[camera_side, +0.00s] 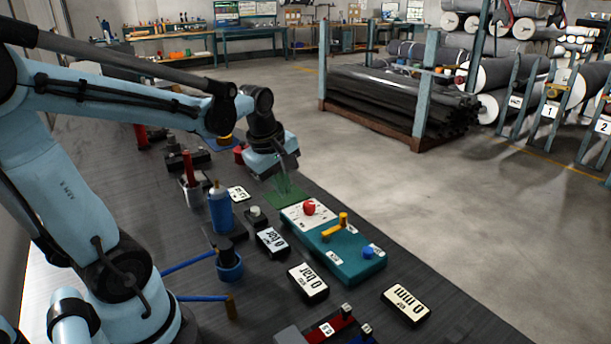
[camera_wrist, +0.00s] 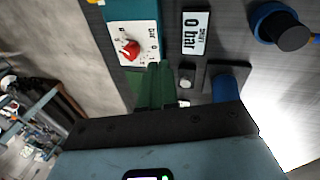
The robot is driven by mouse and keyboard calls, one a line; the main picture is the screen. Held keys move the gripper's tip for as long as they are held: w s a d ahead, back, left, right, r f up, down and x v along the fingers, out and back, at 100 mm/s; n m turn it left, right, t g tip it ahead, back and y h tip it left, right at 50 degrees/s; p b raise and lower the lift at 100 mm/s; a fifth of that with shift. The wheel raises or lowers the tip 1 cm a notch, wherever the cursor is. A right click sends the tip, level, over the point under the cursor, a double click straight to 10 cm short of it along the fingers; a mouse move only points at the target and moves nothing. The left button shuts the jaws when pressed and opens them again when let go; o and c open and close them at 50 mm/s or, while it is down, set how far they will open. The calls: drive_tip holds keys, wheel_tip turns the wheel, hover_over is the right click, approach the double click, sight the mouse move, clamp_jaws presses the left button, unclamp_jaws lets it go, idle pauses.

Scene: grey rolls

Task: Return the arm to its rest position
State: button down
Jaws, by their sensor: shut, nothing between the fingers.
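My light blue arm reaches over the dark bench from the left in the side view. My gripper (camera_side: 284,185) points down above a green patch on the bench, behind the panel with the red knob. Its green fingers are together and hold nothing. In the wrist view the fingers of my gripper (camera_wrist: 158,75) show just below the white plate with the red knob. The red knob (camera_side: 309,207) sits on that plate and also shows in the wrist view (camera_wrist: 131,49). I cannot tell the exact height of the fingertips above the bench.
A teal control box (camera_side: 350,260) with a yellow lever and blue knob stands right of my gripper. A blue bottle (camera_side: 220,208), a cup with a red-handled tool (camera_side: 191,180) and several label blocks, one reading 0 bar (camera_side: 308,282), crowd the bench. Open floor lies beyond the bench edge.

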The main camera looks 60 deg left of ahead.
drive_tip(key=s+d+m+t+h, duration=0.1)
drive_tip(key=d+m+t, duration=0.3)
drive_tip(key=d+m, duration=0.7)
drive_tip(key=s+m, duration=0.1)
drive_tip(key=m, duration=0.7)
drive_tip(key=shift+s+d+r, duration=0.15)
drive_tip(key=shift+s+r, duration=0.2)
drive_tip(key=shift+s, duration=0.05)
drive_tip(key=c, duration=1.8)
unclamp_jaws()
drive_tip(key=shift+o, duration=2.3)
drive_tip(key=shift+a+r+m, duration=0.25)
drive_tip(key=shift+a+m, duration=0.1)
drive_tip(key=shift+m, duration=0.15)
drive_tip(key=o, duration=1.2)
drive_tip(key=s+a+r+m+g+y, duration=0.2)
drive_tip(key=a+r+m, duration=0.4)
drive_tip(key=m, duration=0.3)
drive_tip(key=shift+s+a+g+y, duration=0.3)
drive_tip(key=shift+a+g, duration=0.15)
drive_tip(key=shift+g, duration=0.45)
drive_tip(key=shift+o, duration=0.7)
drive_tip(key=s+a+r+m+g+y, duration=0.1)
drive_tip(key=s+a+r+m+g, duration=0.2)
drive_tip(key=m, duration=0.5)
wheel_tip(320, 180, up, 4)
drive_tip(key=shift+s+a+f+y, duration=0.2)
drive_tip(key=shift+s+a+y, duration=0.2)
drive_tip(key=shift+s+a, duration=0.55)
drive_tip(key=x, duration=1)
